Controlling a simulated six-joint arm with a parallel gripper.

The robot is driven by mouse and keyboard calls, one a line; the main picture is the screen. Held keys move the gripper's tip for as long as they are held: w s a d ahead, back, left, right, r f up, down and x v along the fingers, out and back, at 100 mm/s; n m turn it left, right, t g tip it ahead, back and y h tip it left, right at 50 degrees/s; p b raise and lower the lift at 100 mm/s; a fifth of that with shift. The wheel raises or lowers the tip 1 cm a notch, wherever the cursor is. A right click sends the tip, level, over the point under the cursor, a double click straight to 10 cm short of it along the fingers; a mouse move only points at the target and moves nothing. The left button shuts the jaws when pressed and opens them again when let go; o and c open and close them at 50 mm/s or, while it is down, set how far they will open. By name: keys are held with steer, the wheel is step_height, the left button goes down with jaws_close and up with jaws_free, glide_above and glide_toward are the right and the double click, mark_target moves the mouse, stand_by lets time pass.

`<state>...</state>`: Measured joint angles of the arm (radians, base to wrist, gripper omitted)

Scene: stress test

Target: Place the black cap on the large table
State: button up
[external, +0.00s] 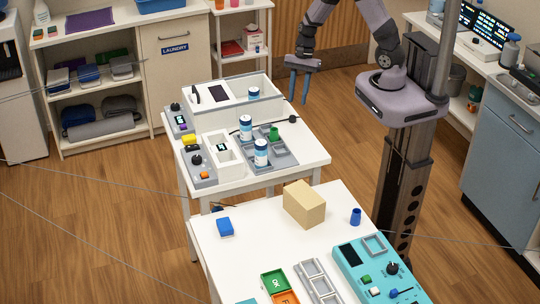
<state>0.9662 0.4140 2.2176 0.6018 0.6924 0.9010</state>
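I cannot pick out the black cap for certain. Small black round knobs show on the grey device (196,161) on the rear table and on the teal panel (350,268) on the front table; a dark piece (217,208) shows at the gap between the tables. The front white table (262,256) looks like the larger one, but it is cut off by the picture's edge. My gripper (298,102) hangs pointing down behind the right rear corner of the rear table. Its two blue fingers are apart, with nothing seen between them.
The rear table (308,158) carries a white divided box (215,121), white-and-blue bottles (261,153) and a green cup (274,133). The front table has a tan block (304,204), a blue block (225,227), a blue cup (356,216) and trays. Its left middle is clear.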

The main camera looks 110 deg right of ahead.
mark_target(293, 116)
steer(key=shift+w+a+f+p, duration=0.2)
steer(key=shift+w+f, duration=0.15)
steer(key=shift+f, duration=0.2)
steer(key=shift+w+a+f+p, duration=0.15)
steer(key=shift+w+f, duration=0.15)
steer(key=shift+f, duration=0.2)
steer(key=shift+x, duration=2.1)
steer(key=shift+d, duration=0.1)
jaws_close()
